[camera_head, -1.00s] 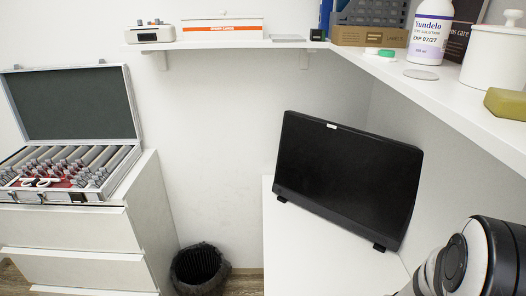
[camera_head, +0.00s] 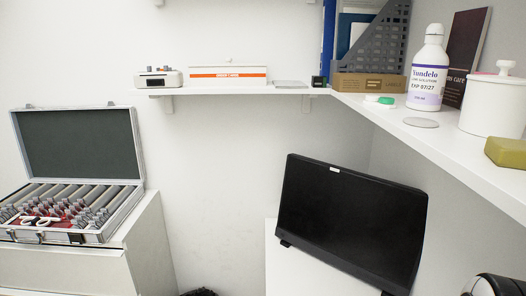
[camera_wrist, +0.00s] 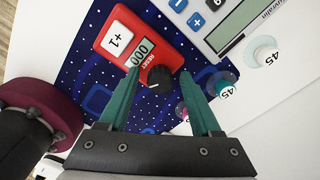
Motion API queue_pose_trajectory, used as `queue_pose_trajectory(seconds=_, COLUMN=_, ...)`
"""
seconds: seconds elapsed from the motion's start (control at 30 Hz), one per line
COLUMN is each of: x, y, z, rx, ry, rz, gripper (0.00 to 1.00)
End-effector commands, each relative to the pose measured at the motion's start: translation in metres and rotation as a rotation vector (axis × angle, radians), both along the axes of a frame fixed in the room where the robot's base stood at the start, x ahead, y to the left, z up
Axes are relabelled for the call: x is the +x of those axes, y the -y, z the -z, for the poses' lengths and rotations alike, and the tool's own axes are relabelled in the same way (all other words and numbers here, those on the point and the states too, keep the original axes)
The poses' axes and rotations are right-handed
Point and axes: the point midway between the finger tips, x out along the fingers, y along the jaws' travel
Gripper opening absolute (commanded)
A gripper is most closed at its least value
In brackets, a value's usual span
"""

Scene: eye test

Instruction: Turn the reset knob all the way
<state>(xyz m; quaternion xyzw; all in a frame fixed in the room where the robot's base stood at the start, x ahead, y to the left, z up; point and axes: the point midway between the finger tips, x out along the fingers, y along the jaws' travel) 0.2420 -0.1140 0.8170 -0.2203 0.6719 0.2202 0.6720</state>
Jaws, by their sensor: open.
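The red counter (camera_wrist: 133,47) lies tilted in the wrist view, with a white "+1" button, a display reading 000 and the label RESET. Its black reset knob (camera_wrist: 160,78) has a pale pointer line. My gripper (camera_wrist: 160,74) is open, with one teal finger on each side of the knob in the picture. I see space between the knob and both fingers; whether the tips are down at its height I cannot tell. The counter and knob do not show in the head view.
The counter lies on a dark blue starry mat (camera_wrist: 75,75). A maroon-and-black round object (camera_wrist: 42,105) is at left. The head view shows a shelf (camera_head: 230,91), a dark monitor (camera_head: 350,218) and an open case (camera_head: 75,180).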

Motion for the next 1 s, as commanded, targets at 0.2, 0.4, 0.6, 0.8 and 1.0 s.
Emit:
queue_pose_trajectory(seconds=0.2, x=0.000, y=0.000, z=0.000, rx=0.000, ry=0.000, rz=0.000, gripper=0.65)
queue_pose_trajectory(seconds=0.4, x=0.001, y=0.001, z=-0.019, rx=-0.001, ry=0.003, rz=0.000, gripper=0.65)
queue_pose_trajectory(seconds=0.6, x=0.001, y=0.000, z=-0.042, rx=-0.001, ry=0.003, rz=0.000, gripper=0.65)
queue_pose_trajectory(seconds=0.8, x=0.000, y=0.000, z=-0.059, rx=-0.001, ry=0.002, rz=-0.001, gripper=0.65)
queue_pose_trajectory(seconds=1.0, x=0.000, y=0.000, z=-0.060, rx=0.001, ry=-0.001, rz=-0.001, gripper=0.65)
